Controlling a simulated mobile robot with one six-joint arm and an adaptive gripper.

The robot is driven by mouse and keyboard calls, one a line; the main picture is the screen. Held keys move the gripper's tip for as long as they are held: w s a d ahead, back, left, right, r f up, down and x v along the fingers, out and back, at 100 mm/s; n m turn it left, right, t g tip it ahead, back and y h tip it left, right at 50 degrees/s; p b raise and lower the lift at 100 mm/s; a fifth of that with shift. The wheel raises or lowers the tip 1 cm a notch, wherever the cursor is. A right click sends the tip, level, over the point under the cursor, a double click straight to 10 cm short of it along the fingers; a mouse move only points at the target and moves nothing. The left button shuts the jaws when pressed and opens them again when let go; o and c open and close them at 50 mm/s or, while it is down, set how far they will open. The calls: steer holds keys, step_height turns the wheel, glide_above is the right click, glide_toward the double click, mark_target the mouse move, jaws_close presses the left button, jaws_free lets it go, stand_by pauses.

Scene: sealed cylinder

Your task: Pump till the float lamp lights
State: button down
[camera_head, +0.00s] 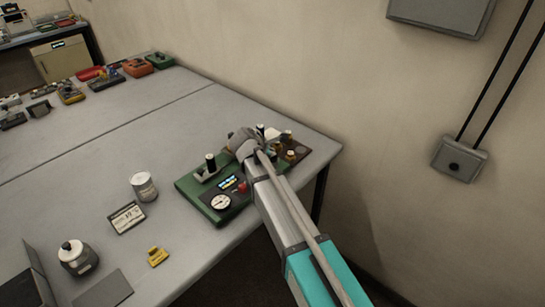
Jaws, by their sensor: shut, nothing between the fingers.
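A green pump panel (190,187) lies on the table near its front right edge. It bears a white round gauge (221,202), a small lit display (229,182), a red knob (242,187) and an upright black handle (211,163). My gripper (262,140) is over the panel's far right end, its fingers largely hidden by my own arm; it looks shut and empty. I cannot tell whether it touches anything. Brass-coloured fittings (290,155) on a dark base stand just right of it. I cannot make out which part is the float lamp, or whether it is lit.
A can (144,186), a label card (127,217), a jar (78,257) and a yellow piece (157,256) stand left of the panel. Several devices line the far left. A wall (330,80) rises behind the table. The table's middle (120,130) is clear.

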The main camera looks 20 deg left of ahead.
steer(key=shift+f+b, duration=0.75)
steer(key=shift+f, duration=0.05)
stand_by(1.0)
steer(key=shift+r, duration=0.15)
stand_by(0.3)
steer(key=shift+r+p, duration=1.15)
steer(key=shift+p, duration=0.15)
step_height(320, 180, up, 5)
steer(key=p, duration=0.5)
steer(key=shift+d, duration=0.1)
stand_by(2.3)
